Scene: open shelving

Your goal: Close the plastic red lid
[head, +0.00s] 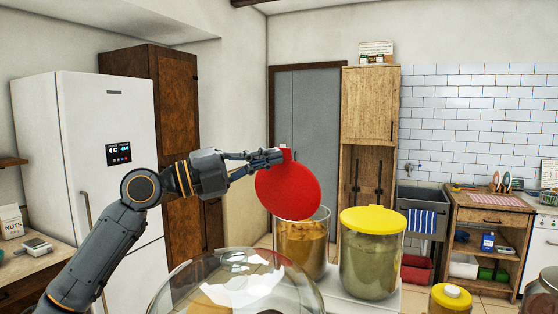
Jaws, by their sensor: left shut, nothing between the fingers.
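The round red lid (289,193) stands tilted up, in front of the upper left part of a glass jar (302,250) with orange-brown contents. The jar's mouth is partly uncovered. My left gripper (279,157) is shut with nothing between its fingers. Its fingertips are at the lid's top edge, by the small red tab; I cannot tell whether they touch it. My right gripper is not in view.
A jar with a yellow lid (375,220) stands close on the right. A smaller yellow-lidded jar (451,298) is at the front right. A clear glass dome (236,284) fills the front middle.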

